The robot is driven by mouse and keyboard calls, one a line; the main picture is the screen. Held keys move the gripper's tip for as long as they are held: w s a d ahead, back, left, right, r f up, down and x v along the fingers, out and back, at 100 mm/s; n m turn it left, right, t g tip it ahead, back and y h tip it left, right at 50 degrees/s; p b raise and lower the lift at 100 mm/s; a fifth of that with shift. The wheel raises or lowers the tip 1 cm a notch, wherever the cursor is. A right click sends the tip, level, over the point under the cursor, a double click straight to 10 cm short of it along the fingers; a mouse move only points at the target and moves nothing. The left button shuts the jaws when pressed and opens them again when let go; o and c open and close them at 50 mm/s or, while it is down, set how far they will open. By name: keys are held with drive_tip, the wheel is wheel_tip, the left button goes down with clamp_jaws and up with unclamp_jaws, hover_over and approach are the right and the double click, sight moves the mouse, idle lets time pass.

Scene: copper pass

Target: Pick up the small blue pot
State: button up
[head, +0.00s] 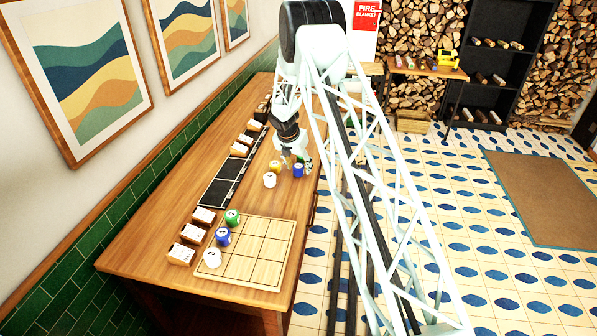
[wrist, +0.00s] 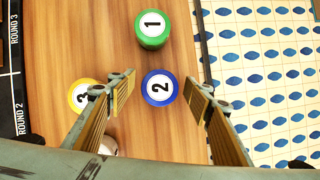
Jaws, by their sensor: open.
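A blue pot with a white top marked 2 (wrist: 159,88) stands upright on the wooden table, seen from above in the wrist view. It also shows in the head view (head: 298,171), at my gripper. My gripper (wrist: 163,84) is open, one finger on each side of this pot in the picture, with gaps between; I cannot tell how far above it the fingertips are. In the head view, my gripper (head: 297,162) is over the table's right side.
A green pot marked 1 (wrist: 152,28) is beyond the blue one. A yellow pot (wrist: 82,95) is close to the left finger. A white pot (head: 269,180) stands nearby. A black strip (head: 216,192) and wooden grid board (head: 250,275) lie on the table (head: 150,250).

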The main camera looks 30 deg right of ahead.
sight(300, 164)
drive_tip(key=c, duration=1)
drive_tip(key=shift+r, duration=0.15)
drive_tip(key=shift+r, duration=1.55)
drive_tip(key=shift+s+r, duration=0.15)
drive_tip(key=s+a+b, duration=0.1)
drive_tip(key=s, duration=0.4)
drive_tip(key=s+a+r+b, duration=0.1)
drive_tip(key=s+a, duration=0.1)
drive_tip(key=s, duration=0.3)
drive_tip(key=s+a+b, duration=0.1)
drive_tip(key=s+b, duration=0.1)
drive_tip(key=s, duration=0.3)
drive_tip(key=shift+a+r, duration=0.2)
